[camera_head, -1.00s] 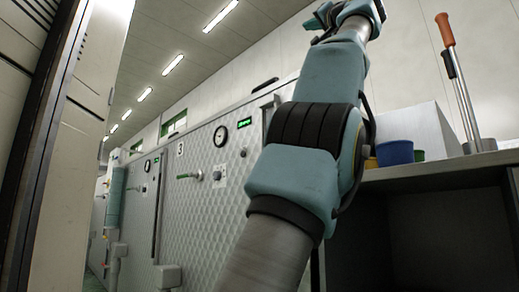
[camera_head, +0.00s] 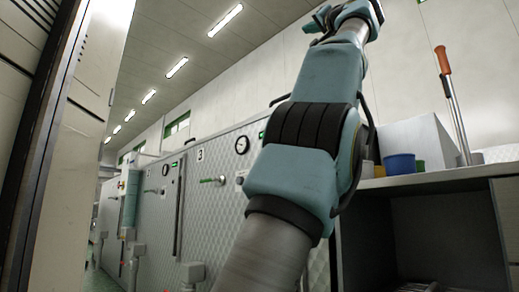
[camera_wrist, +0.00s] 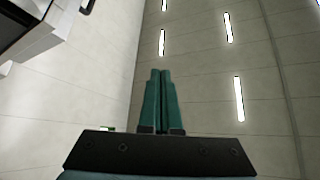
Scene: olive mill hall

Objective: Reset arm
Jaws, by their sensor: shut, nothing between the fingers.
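My gripper (camera_wrist: 160,75) shows in the wrist view with its two green fingers pressed together and nothing between them. It points up toward the ceiling and wall. In the head view my arm rises through the middle of the picture, and my gripper (camera_head: 314,24) is at the top, small and partly hidden by the wrist. The arm is raised and bent, and it touches nothing that I can see.
A grey shelf unit (camera_head: 440,180) stands at the right with a blue cup (camera_head: 400,164), a white box (camera_head: 408,135) and an orange-handled tool (camera_head: 443,62). Quilted metal tanks (camera_head: 215,160) line the wall behind. A pale panel (camera_head: 85,130) stands close at the left.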

